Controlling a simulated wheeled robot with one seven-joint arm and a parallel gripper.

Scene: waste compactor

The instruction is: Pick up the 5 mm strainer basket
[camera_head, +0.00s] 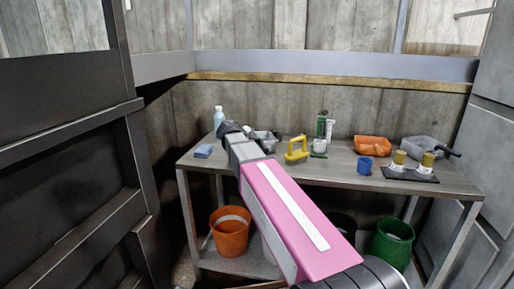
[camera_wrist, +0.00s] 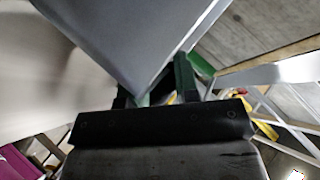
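My gripper (camera_head: 228,129) is at the back left of the workbench, at the end of my outstretched pink arm. In the wrist view its two fingers (camera_wrist: 160,90) stand apart, with green on their inner sides. A large smooth grey surface (camera_wrist: 135,35) fills the top of the wrist view and its lower corner reaches between the fingers; I cannot tell what it belongs to. A small grey container (camera_head: 268,136) stands just right of my gripper, partly hidden. A grey pan-like vessel (camera_head: 421,147) with a dark handle is at the bench's right. I cannot tell for certain which is the strainer basket.
Orange (camera_head: 231,232) and green (camera_head: 393,243) buckets stand below.

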